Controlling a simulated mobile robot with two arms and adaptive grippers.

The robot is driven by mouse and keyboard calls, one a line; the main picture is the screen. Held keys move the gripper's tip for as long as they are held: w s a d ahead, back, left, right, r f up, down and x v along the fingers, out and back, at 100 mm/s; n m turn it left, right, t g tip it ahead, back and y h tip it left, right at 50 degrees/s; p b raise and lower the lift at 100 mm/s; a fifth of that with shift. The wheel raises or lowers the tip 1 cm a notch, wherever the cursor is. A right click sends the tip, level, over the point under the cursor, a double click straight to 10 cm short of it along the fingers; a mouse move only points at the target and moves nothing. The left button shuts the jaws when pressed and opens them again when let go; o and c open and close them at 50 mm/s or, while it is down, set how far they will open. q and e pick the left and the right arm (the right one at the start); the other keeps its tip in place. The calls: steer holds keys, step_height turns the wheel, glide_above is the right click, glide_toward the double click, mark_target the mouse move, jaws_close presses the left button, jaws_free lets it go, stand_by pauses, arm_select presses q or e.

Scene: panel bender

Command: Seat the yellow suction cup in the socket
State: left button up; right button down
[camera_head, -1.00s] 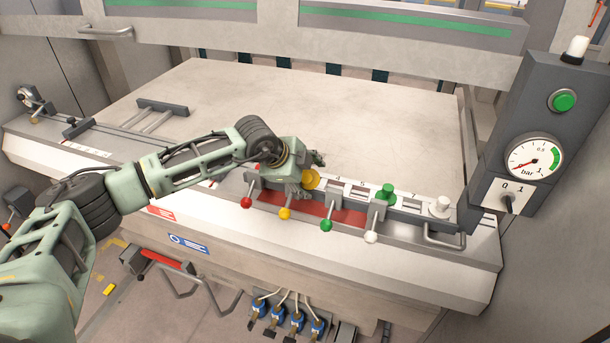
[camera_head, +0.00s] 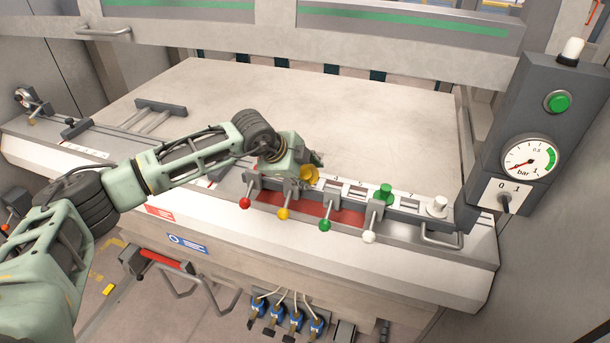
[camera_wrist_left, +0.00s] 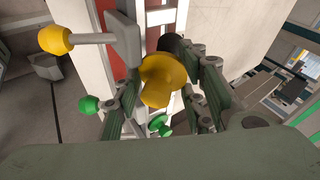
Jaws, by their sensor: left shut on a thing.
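The yellow suction cup (camera_head: 309,174) is at my left gripper (camera_head: 303,180), over the numbered rail (camera_head: 350,184) at the front of the table. In the left wrist view the yellow cup (camera_wrist_left: 163,78) sits between the two fingers of my left gripper (camera_wrist_left: 160,100), which is shut on it. The sockets are light squares along the rail. The socket under the cup is hidden by the cup and gripper, so I cannot tell whether the cup touches it. My right gripper is not in view.
A green cup (camera_head: 386,192) and a white cup (camera_head: 438,205) stand on the rail to the right. Levers with red (camera_head: 245,203), yellow (camera_head: 283,214), green (camera_head: 324,225) and white (camera_head: 369,237) knobs stick out in front. A gauge panel (camera_head: 530,150) stands at the right.

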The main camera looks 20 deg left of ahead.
mark_target(312, 169)
arm_select(q)
steer(key=shift+r+p, duration=0.65)
steer(key=shift+r, duration=1.05)
steer(key=shift+r+p, duration=0.6)
steer(key=shift+r, duration=0.9)
steer(key=shift+r+p, duration=0.6)
steer(key=shift+r, duration=0.95)
